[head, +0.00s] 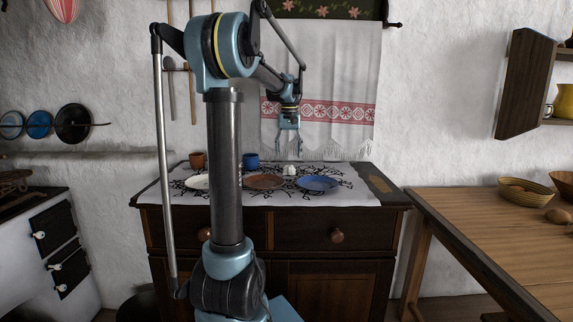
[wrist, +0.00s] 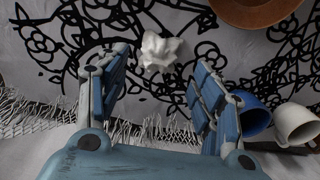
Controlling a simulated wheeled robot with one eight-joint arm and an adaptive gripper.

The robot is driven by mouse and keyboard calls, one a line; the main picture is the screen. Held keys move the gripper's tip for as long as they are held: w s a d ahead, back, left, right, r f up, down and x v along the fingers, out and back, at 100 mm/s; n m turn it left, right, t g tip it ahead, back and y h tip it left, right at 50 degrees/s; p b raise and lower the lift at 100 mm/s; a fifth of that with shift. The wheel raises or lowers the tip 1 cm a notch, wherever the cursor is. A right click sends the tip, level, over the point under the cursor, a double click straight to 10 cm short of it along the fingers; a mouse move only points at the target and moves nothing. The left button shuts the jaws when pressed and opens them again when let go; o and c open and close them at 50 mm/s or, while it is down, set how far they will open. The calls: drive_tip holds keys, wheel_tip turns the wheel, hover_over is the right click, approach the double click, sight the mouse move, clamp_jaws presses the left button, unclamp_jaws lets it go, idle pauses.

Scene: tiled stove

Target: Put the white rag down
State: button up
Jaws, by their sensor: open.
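The white rag (head: 289,169) is a small crumpled piece lying on the patterned cloth of the dark cabinet, between the brown plate and the blue plate. In the wrist view the rag (wrist: 160,51) lies beyond my fingertips, near the middle. My gripper (head: 290,121) hangs above the rag in the head view, apart from it. In the wrist view my gripper (wrist: 160,75) has its two blue fingers spread wide, with nothing between them.
A brown plate (head: 264,182), a blue plate (head: 318,184), a white plate (head: 197,182), a brown cup (head: 197,160) and a blue cup (head: 251,160) stand on the cabinet (head: 385,192). A fringed towel (head: 340,75) hangs behind. A wooden table (head: 470,220) stands right.

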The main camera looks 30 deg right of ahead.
sight(289, 166)
drive_tip(key=shift+r, duration=2.6)
drive_tip(key=shift+s, duration=0.1)
